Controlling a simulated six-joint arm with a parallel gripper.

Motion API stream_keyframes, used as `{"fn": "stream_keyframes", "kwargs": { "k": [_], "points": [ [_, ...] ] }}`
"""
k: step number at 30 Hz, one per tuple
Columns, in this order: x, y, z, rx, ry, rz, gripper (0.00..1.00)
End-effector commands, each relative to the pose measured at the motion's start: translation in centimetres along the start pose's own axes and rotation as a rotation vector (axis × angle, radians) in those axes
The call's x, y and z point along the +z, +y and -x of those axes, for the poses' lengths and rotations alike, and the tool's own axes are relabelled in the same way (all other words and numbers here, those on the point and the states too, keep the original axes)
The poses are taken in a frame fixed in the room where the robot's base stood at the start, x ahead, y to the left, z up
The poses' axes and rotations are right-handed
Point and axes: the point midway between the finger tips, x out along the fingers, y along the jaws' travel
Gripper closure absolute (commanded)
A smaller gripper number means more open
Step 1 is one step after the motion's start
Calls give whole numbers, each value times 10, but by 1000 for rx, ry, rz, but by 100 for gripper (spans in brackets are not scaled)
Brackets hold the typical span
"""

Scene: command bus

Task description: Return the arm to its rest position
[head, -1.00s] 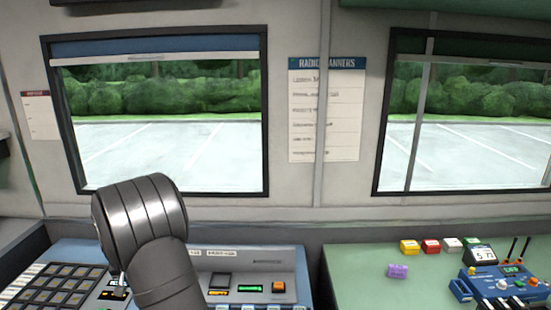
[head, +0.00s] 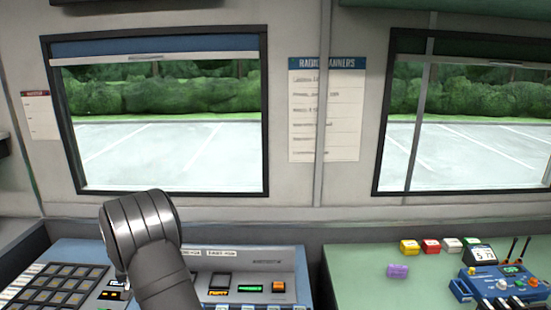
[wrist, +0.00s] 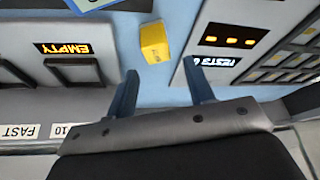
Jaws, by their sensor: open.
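My gripper (wrist: 161,70) shows in the wrist view with its two blue-grey fingers spread apart and nothing between them. A yellow block (wrist: 154,42) sits on a light blue surface (wrist: 140,12) just beyond the fingertips, apart from them. In the head view my grey arm rises in front of the control console (head: 290,262) at lower left. The gripper itself is hidden there.
The wrist view shows an amber "EMPTY" display (wrist: 63,48) and a panel with amber lights (wrist: 230,40). In the head view, a green desk (head: 355,285) at right holds several coloured blocks, a purple block (head: 398,271) and a blue radio-like device (head: 500,285).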

Motion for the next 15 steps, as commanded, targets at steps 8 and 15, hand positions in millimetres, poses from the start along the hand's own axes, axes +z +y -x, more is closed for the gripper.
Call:
{"fn": "stream_keyframes", "kwargs": {
  "k": [8,15],
  "points": [
    [1,48,34,2,1,-3,52],
    [2,88,61,2,0,-3,52]
  ]
}}
